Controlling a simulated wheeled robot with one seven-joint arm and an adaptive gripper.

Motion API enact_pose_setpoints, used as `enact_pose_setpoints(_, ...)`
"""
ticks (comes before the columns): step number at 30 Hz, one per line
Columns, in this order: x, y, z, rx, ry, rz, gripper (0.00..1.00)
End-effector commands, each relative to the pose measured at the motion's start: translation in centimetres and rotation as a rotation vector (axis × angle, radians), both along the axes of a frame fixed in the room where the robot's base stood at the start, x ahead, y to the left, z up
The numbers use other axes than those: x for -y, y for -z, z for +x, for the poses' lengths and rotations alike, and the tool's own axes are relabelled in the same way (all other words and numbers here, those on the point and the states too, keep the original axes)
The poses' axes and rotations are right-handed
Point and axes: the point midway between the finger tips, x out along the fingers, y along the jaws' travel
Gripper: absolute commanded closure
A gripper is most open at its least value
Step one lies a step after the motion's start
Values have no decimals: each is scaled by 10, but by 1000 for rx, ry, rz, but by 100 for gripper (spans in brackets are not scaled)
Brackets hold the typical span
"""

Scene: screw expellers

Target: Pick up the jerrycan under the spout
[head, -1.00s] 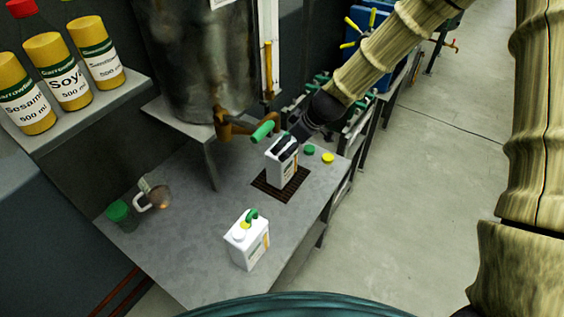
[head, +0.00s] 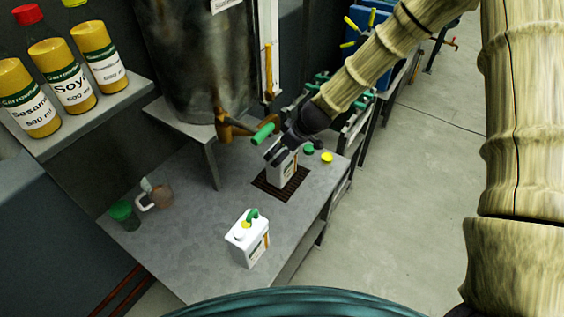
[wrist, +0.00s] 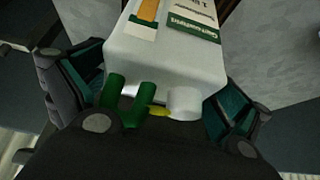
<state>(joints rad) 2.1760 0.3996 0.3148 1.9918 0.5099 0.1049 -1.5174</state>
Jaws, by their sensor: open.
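The jerrycan under the spout (head: 281,174) is white with a printed label and stands upright on a dark grate (head: 268,187), just below the green-handled spout (head: 238,127). My gripper (head: 279,150) is at its top and hides its upper part in the head view. In the wrist view the jerrycan (wrist: 165,55) lies between the two open fingers (wrist: 150,100), with its green handle and white neck close to the palm. A gap shows beside the left finger; contact on the right side is unclear.
A second white jerrycan (head: 246,240) with a green handle stands nearer on the grey table (head: 200,245). Green and yellow caps (head: 327,157) lie right of the grate. Oil bottles (head: 67,75) stand on a shelf.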

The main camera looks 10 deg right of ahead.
Motion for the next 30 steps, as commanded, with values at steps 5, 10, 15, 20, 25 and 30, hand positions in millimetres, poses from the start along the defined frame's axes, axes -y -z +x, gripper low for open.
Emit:
enact_pose_setpoints(5,0,0,0,0,0,0,27)
enact_pose_setpoints(10,0,0,0,0,0,0,58)
enact_pose_setpoints(15,0,-1,1,2,0,1,78)
enact_pose_setpoints(20,0,-2,1,1,0,0,78)
enact_pose_setpoints(25,-1,-6,1,2,0,0,78)
enact_pose_setpoints(30,-2,-18,1,1,-3,0,78)
